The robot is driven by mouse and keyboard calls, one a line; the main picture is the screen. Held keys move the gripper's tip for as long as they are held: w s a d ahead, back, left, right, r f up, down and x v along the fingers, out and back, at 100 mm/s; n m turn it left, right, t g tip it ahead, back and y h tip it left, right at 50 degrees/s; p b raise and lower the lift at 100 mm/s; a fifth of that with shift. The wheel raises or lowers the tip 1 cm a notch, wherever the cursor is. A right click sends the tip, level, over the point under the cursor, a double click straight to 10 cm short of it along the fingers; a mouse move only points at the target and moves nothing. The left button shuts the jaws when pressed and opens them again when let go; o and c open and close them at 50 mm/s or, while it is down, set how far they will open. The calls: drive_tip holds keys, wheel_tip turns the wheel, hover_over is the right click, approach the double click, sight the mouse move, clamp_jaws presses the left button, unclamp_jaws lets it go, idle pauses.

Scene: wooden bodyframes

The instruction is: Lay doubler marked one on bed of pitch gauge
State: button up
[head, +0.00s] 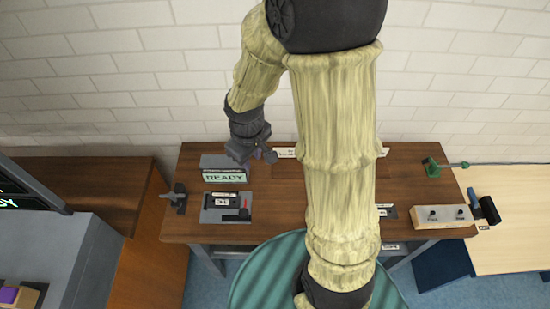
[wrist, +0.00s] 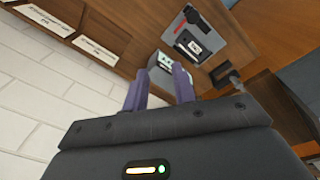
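A grey plate (head: 210,214) lies on the left of the brown table; it looks like the pitch gauge, but I cannot be sure. A dark piece with a white label (head: 225,199) sits on it, beside a black bar with a red tip (head: 243,212). The label is too small to read surely. The wrist view also shows the plate (wrist: 208,28) and the labelled piece (wrist: 189,44). My gripper (wrist: 159,72) is open, its two fingers apart with nothing between them. In the head view my gripper (head: 255,157) is above the table's back left, behind the plate.
A dark clamp-like fixture (head: 177,198) stands left. Another labelled dark piece (head: 387,211) is partly hidden by my arm. A box with knobs (head: 445,219) and a green fixture (head: 432,167) stand right. A brick wall closes the back.

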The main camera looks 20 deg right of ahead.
drive_tip(key=s+d+r+m+t, duration=0.1)
drive_tip(key=s+d+r+m, duration=0.3)
drive_tip(key=s+m, duration=0.2)
drive_tip(key=shift+d+r, duration=0.2)
drive_tip(key=shift+r, duration=0.15)
drive_tip(key=shift+s, duration=0.1)
